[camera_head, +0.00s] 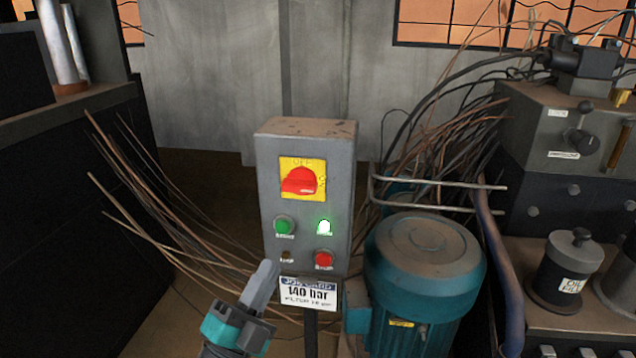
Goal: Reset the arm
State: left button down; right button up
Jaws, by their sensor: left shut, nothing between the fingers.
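My left gripper (264,277) comes in from the bottom, its grey fingers closed together and empty. Its tips are in front of the lower left part of a grey control box (305,240); I cannot tell whether they touch it. The box carries a red rotary switch (300,181) on a yellow plate, a green button (284,226), a lit whitish-green lamp (324,227) and a red button (323,259). A sign reading "140 bar" (308,292) hangs below. My right gripper is not in view.
A teal motor (425,270) stands close right of the box, with a metal rail (440,183) behind it. Loose wires (150,205) stick out at the left beside a dark cabinet (70,200). A grey machine block (560,130) and an oil filler cap (567,270) are at the right.

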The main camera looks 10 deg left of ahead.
pick_arm(q)
jog(key=s+a+f+n+g+y+p, duration=0.3)
jog(key=s+f+n+g+y+p, duration=0.2)
jog(key=s+f+n+g, duration=0.7)
notch_tip(320, 180, down, 6)
jog(key=s+n+y, duration=0.2)
jog(key=n, duration=0.1)
jog(key=shift+s+a+r+n+p, duration=0.2)
jog(key=shift+s+r+n+p, duration=0.1)
jog(key=shift+n+p, duration=0.1)
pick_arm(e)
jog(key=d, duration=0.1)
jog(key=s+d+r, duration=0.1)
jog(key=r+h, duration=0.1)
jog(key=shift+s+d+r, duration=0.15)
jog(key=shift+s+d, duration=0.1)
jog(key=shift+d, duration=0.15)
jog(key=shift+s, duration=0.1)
